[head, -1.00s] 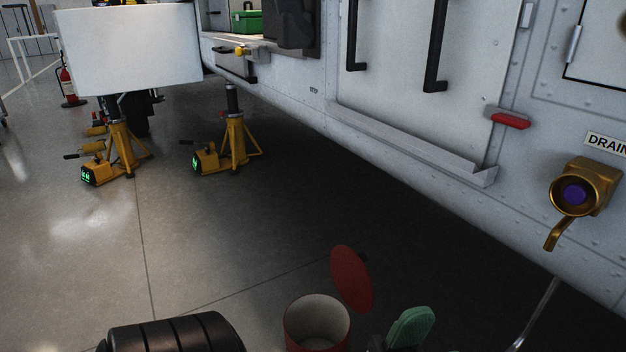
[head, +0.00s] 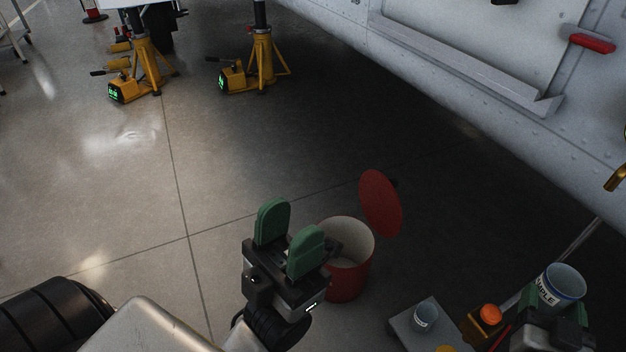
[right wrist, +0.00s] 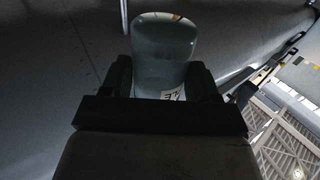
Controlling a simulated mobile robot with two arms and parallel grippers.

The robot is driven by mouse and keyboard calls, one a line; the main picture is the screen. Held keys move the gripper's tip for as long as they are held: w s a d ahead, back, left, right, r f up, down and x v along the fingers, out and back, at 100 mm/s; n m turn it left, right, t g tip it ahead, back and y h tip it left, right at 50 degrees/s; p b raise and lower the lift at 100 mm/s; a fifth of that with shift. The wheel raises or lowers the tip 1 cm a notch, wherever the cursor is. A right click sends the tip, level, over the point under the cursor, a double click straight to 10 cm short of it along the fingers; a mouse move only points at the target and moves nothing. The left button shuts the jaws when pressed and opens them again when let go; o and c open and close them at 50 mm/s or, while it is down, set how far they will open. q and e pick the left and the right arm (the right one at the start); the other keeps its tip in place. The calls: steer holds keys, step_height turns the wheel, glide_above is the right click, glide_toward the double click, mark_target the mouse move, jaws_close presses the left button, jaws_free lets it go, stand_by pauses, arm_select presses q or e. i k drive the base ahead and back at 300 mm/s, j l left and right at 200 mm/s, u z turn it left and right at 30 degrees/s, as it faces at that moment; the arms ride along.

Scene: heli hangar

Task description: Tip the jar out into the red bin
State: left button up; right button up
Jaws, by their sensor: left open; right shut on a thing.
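The red bin (head: 347,284) stands on the hangar floor with its round red lid (head: 380,203) swung up at its right side; its pale inside shows. My left gripper (head: 288,238) is open and empty, just left of the bin and overlapping its left edge in the head view. The clear jar (head: 563,283), with a blue rim and a label partly reading "PLE", is at the lower right. My right gripper (head: 556,318) is shut on it; the jar also shows between the fingers in the right wrist view (right wrist: 162,55). I cannot make out the jar's contents.
A small grey stand (head: 405,330) at the bottom holds a small clear cup (head: 425,317). An orange-capped item (head: 490,313) is next to it. Yellow jacks (head: 150,62) stand further back under the white aircraft (head: 480,75).

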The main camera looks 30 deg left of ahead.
mark_target(350, 272)
steer(key=i+j+u, duration=0.55)
steer(key=i+j, duration=0.35)
